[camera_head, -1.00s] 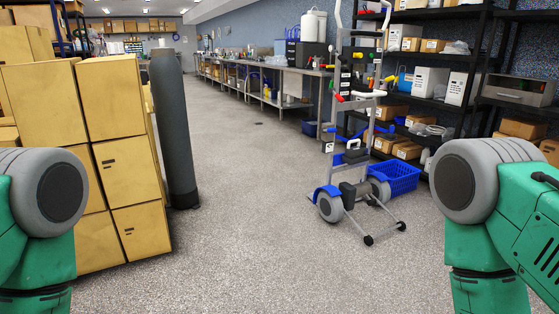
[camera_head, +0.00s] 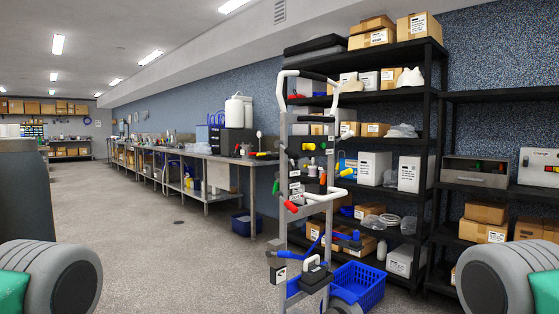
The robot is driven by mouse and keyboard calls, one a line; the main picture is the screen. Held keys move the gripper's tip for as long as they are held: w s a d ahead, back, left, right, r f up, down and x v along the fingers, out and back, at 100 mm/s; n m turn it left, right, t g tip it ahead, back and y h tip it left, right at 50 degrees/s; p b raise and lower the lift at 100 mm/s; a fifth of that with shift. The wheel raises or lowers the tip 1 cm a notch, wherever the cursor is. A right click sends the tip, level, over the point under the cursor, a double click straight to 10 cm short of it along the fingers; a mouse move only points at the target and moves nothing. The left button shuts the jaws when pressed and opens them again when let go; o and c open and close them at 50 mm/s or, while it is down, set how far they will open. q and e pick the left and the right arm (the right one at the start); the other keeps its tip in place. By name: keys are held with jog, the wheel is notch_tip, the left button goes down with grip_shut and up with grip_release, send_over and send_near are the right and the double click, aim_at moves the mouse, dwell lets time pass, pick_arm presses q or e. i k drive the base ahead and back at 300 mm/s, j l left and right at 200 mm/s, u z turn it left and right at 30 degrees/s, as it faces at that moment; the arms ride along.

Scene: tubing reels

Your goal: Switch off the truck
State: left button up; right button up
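A tall grey hand truck (camera_head: 283,165) stands upright right of centre in the head view, with a loop handle at its top. It carries several coloured knobs and levers, including a red one (camera_head: 290,206) on its left side and a blue lever (camera_head: 300,257) low on the frame. Small labels sit on it, too small to read. The lower end and most of the wheels are cut off by the bottom edge. Which control is a power switch, and its position, I cannot tell. Neither of my grippers is in view; only my upper arm parts show at the lower corners.
Black shelving (camera_head: 430,150) with boxes and equipment stands behind and right of the truck. A blue basket (camera_head: 358,285) sits on the floor close to the truck. A long workbench (camera_head: 205,158) runs along the wall. Open floor (camera_head: 170,260) lies to the left.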

aim_at(291, 153)
jog(key=i+l+u, duration=0.1)
jog(key=i+u, duration=0.25)
jog(key=i+l+u, duration=0.15)
jog(key=u, duration=0.25)
jog(key=i+l+u, duration=0.35)
jog(key=i+l, duration=0.2)
jog(key=i+l+u, duration=0.1)
jog(key=l, duration=0.35)
jog(key=i+l, duration=0.25)
jog(key=i+l+u, duration=0.1)
jog(key=l, duration=0.3)
jog(key=i, duration=0.05)
